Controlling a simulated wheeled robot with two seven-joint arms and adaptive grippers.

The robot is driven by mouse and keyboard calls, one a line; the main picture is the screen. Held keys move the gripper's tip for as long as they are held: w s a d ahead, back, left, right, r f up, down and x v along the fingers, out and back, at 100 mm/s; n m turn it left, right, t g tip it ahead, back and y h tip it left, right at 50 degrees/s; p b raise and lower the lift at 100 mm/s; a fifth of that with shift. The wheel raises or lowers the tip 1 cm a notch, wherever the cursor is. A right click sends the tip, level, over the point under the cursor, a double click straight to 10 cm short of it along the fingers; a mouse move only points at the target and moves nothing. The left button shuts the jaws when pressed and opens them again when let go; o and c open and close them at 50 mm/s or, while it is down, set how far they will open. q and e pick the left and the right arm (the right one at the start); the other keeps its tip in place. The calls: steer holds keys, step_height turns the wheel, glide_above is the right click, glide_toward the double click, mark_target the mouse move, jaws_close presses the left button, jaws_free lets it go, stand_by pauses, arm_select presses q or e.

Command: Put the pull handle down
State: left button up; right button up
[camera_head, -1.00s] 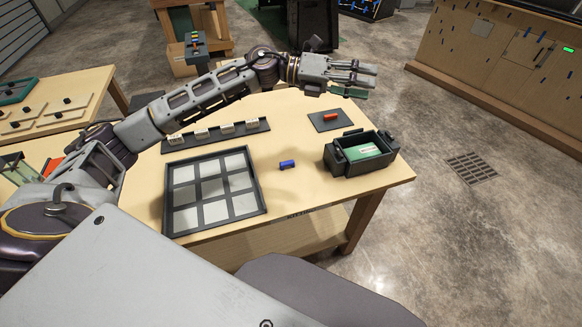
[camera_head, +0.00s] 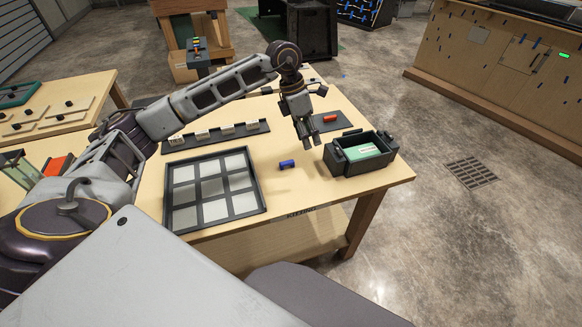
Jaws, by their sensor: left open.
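A small blue piece (camera_head: 287,164) lies on the wooden table (camera_head: 285,205), right of the grid tray. A small red-orange piece (camera_head: 331,118) lies on a dark pad farther back. I cannot tell which of them, if either, is the pull handle. My left gripper (camera_head: 308,141) points down over the table, between these two pieces and a little above the blue one in the picture. Its jaws are open and I see nothing held in them. My right gripper is out of view.
A black grid tray (camera_head: 168,206) with grey and white squares lies at the front left. A dark bin (camera_head: 355,169) with a green item inside stands at the right edge. A dark strip (camera_head: 190,146) with several white blocks lies behind the tray.

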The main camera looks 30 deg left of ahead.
arm_select(q)
steer(key=a+y, duration=0.3)
steer(key=a, duration=0.3)
steer(key=shift+a+f+y, duration=0.15)
steer(key=shift+f+y, duration=0.25)
steer(key=shift+f, duration=0.1)
glide_above(287, 162)
steer(key=shift+d+f, duration=0.2)
steer(key=shift+f, duration=1.9)
steer(key=shift+d+f, duration=0.15)
steer(key=shift+f, duration=1.95)
steer(key=shift+f, duration=0.1)
steer(key=shift+a+f+p, duration=0.15)
steer(key=shift+a+f, duration=0.05)
steer(key=shift+f, duration=1.05)
steer(key=shift+a+f+p, duration=0.15)
steer(key=shift+f, duration=1.1)
